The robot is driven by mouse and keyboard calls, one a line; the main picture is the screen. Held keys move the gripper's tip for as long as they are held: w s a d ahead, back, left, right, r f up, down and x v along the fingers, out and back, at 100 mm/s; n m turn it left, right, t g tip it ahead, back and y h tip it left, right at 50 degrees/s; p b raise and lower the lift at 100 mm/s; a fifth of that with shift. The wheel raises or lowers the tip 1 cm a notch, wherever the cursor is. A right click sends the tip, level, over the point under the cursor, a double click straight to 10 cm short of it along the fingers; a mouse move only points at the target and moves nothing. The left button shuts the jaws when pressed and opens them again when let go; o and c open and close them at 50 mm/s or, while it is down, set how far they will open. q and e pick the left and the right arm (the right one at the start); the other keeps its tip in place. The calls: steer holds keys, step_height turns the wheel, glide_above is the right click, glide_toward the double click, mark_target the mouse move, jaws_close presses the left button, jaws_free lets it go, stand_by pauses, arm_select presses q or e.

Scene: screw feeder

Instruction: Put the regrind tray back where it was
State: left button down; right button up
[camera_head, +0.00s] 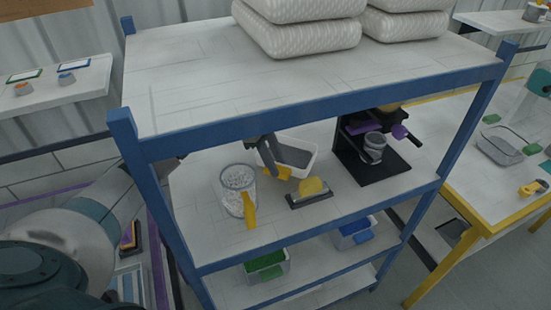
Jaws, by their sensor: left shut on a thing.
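A white tray (313,163) with grey material in it is on or just above the blue rack's middle shelf. I take it for the regrind tray. It has a yellow part (285,173) on its near side. My left gripper (270,168) reaches in from the left under the top shelf and is shut on the tray at its near left side. The fingers partly cover that side, and the upper shelf beam is close above the tray. I cannot tell whether the tray's bottom touches the shelf. My right gripper is not in view.
A clear jug (238,178) with a yellow handle stands left of the tray. A dark block with a yellow top (313,187) lies in front. A black machine (370,160) holding a cup stands to the right. Blue posts and beams (320,105) frame the shelf.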

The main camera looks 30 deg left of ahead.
arm_select(q)
steer(key=shift+f, duration=0.15)
steer(key=shift+f, duration=0.15)
steer(key=c, duration=1.3)
jaws_free()
steer(key=shift+c, duration=0.2)
steer(key=shift+r, duration=0.2)
